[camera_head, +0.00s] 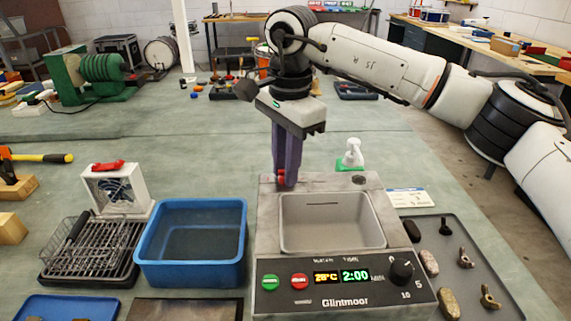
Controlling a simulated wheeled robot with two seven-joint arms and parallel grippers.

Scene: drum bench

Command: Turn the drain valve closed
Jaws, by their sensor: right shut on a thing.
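The ultrasonic cleaner (345,291), marked Glintmoor, stands on the bench at centre right, with an open metal basin (332,222). The drain valve's red handle (281,179) shows at the basin unit's back left corner. My right gripper (284,178) points down there, its purple fingers shut on the red handle. The fingers hide part of the handle and the valve body, so I cannot tell how far it is turned. My left gripper is not in view.
A blue tub (194,243) stands left of the cleaner, beside a wire basket (92,249) and a small white fan unit (118,189). A white bottle (353,154) stands behind the basin. A grey tray (462,262) with stones and wing-shaped metal parts lies to the right.

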